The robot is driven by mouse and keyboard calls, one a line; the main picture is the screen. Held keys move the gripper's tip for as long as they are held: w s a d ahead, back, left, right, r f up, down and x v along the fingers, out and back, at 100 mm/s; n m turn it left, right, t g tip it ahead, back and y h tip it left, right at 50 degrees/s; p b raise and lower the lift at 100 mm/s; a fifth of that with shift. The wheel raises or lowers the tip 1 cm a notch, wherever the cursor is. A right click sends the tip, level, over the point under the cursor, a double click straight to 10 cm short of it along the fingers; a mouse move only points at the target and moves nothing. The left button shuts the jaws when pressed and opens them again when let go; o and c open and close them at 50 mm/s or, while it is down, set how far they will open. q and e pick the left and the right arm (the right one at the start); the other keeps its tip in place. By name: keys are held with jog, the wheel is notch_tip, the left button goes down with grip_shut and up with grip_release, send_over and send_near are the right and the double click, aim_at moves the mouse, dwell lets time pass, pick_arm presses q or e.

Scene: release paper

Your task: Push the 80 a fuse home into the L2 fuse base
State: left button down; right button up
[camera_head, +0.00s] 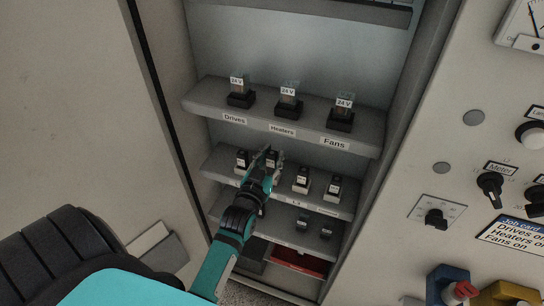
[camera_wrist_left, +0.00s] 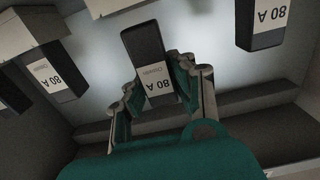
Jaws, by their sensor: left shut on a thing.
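My left gripper (camera_head: 266,160) is at the second shelf, shut on the 80 A fuse (camera_wrist_left: 143,45), a dark block with a white label. In the left wrist view the fingers (camera_wrist_left: 160,92) close on both sides of its labelled end. A pale fuse base (camera_wrist_left: 112,6) shows beyond the fuse's dark end, with a narrow gap between them in the picture. The held fuse also shows in the head view (camera_head: 271,155), partly covered by the fingers. The L2 label cannot be read. My right gripper is not in view.
Another 80 A fuse (camera_head: 243,157) stands left of the gripper, and two more (camera_head: 303,180) (camera_head: 334,187) stand right. Relays marked 24 V (camera_head: 288,98) fill the shelf above. Small dark parts (camera_head: 303,224) sit below. The cabinet side wall (camera_head: 165,110) is close left.

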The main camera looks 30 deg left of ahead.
pick_arm(q)
jog(key=shift+p, duration=0.5)
dwell(0.6)
jog(key=shift+f+b, duration=0.9)
jog(key=shift+f, duration=0.6)
jog(key=c, duration=1)
grip_release()
jog(key=shift+c, duration=0.2)
jog(key=v, duration=1.2)
